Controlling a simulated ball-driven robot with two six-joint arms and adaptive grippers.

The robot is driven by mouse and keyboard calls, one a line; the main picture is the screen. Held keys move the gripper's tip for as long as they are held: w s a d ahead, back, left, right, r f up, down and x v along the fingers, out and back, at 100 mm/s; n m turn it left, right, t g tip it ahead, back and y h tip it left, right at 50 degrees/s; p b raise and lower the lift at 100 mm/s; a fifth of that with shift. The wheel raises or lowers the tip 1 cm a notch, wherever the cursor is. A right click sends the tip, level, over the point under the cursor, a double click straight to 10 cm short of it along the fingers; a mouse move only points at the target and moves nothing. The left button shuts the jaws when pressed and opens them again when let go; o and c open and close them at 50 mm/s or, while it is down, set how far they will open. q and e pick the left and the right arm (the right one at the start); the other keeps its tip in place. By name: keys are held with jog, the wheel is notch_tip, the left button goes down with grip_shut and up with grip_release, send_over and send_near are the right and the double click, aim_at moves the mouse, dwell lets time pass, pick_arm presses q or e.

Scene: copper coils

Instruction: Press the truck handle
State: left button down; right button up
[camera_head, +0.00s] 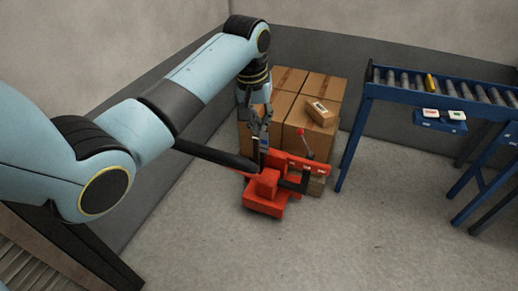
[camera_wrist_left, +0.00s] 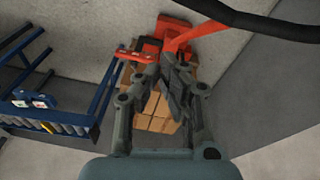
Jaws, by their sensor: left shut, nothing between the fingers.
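A red pallet truck (camera_head: 265,189) stands on the floor in front of stacked cardboard boxes. A long black bar (camera_head: 215,155), which looks like the truck's handle, reaches left from it. In the left wrist view, the red truck body (camera_wrist_left: 172,32) is at the top and the black bar (camera_wrist_left: 265,22) crosses the top right. My left gripper (camera_head: 262,143) points down above the truck, beside the bar's inner end. In the left wrist view, its fingers (camera_wrist_left: 172,62) are together and empty. Whether they touch the truck cannot be told. My right gripper is out of view.
The cardboard boxes (camera_head: 290,107) stand behind the truck, with a small box (camera_head: 321,112) on top. A blue roller conveyor (camera_head: 372,98) stands to the right. Walls close off the back and left. The floor (camera_head: 340,240) in front and right of the truck is clear.

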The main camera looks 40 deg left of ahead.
pick_arm(q)
notch_tip(320, 180, down, 7)
jog(key=s+d+p, duration=0.1)
jog(key=s, duration=0.1)
jog(key=shift+s+d+r+p, duration=0.15)
jog(key=shift+s+d+p, duration=0.05)
jog(key=shift+d+p, duration=0.1)
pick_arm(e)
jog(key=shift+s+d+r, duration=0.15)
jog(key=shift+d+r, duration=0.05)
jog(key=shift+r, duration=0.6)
